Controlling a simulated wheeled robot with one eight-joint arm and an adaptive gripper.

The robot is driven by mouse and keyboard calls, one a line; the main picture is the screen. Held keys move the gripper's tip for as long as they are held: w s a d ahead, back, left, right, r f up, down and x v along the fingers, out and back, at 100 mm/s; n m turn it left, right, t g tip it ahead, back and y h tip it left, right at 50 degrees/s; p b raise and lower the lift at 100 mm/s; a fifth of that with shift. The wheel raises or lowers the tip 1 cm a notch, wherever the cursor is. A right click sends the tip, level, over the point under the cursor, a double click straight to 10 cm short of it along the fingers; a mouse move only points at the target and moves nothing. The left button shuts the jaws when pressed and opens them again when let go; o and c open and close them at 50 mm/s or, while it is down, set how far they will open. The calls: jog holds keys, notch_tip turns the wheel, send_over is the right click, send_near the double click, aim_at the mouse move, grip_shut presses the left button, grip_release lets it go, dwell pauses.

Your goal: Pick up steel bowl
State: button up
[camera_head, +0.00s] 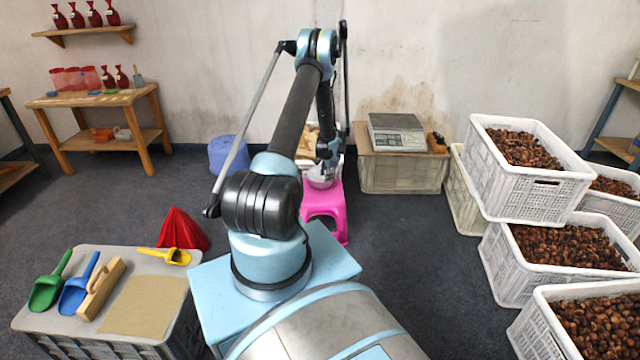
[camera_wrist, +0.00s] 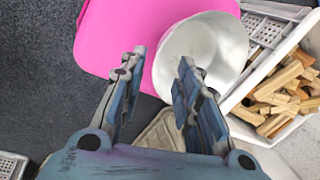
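The steel bowl (camera_wrist: 214,42) sits on the pink stool (camera_wrist: 112,40), seen in the upper middle of the wrist view. My gripper (camera_wrist: 162,60) is open and empty. Its right finger overlaps the bowl's lower left side in the picture; its left finger is over the stool and dark floor, left of the bowl. I cannot tell whether a finger touches the bowl. In the head view the bowl (camera_head: 322,181) shows only in part on the stool (camera_head: 325,207), with my arm in front of it; the gripper is mostly hidden there.
A white crate of wood blocks (camera_wrist: 244,137) is close to the bowl's right. In the head view a scale (camera_head: 396,133) stands on a covered crate behind right. Chestnut crates (camera_head: 530,187) are stacked at right; a scoop table (camera_head: 60,325) is front left.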

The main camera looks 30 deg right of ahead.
aim_at(324, 188)
jog(key=shift+x, duration=3.95)
grip_shut()
